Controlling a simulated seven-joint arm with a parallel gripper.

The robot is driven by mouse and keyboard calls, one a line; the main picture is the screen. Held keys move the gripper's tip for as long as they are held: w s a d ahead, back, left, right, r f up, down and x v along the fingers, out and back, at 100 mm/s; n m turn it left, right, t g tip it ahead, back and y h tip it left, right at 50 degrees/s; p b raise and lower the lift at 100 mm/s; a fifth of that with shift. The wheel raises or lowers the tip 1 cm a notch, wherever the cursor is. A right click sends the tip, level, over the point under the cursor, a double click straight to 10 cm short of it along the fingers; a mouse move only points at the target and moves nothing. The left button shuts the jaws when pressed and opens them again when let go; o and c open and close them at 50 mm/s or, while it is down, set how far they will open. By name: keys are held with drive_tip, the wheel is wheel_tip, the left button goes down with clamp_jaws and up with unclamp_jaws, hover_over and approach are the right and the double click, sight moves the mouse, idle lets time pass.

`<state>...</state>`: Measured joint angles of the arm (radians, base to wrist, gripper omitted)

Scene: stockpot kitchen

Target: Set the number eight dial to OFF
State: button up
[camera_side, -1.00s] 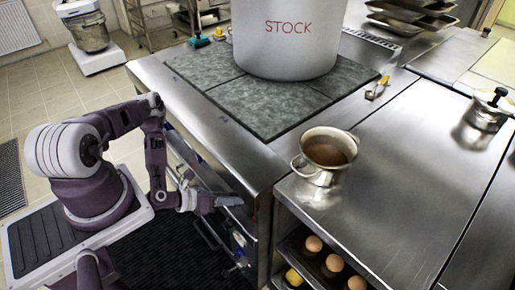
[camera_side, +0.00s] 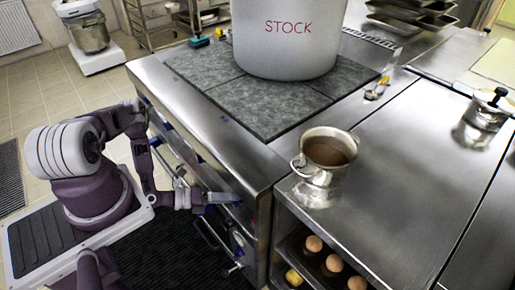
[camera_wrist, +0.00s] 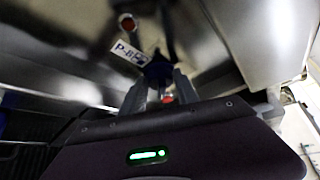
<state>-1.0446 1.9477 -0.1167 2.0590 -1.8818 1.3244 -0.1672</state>
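A label reading "P-8" (camera_wrist: 125,51) is on the metal front in the wrist view. A dark blue dial (camera_wrist: 158,69) sits just right of and below it. My gripper (camera_wrist: 160,88) has its two grey fingers apart, one on each side of the dial's near side. I cannot tell whether they touch it. A small red spot shows between the fingers. In the side view my gripper (camera_side: 222,198) is at the stove front, below the top edge, and hides the dial there. The dial's setting is not readable.
The stove (camera_side: 232,148) carries a large STOCK pot (camera_side: 287,45) on its grey plates. A smaller pot of brown liquid (camera_side: 325,153) stands on the steel counter (camera_side: 400,190) to the right. Eggs (camera_side: 332,263) lie on a shelf below it. Bar handles run along the stove front.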

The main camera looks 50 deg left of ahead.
drive_tip(key=shift+o, duration=1.4)
drive_tip(key=s, duration=0.6)
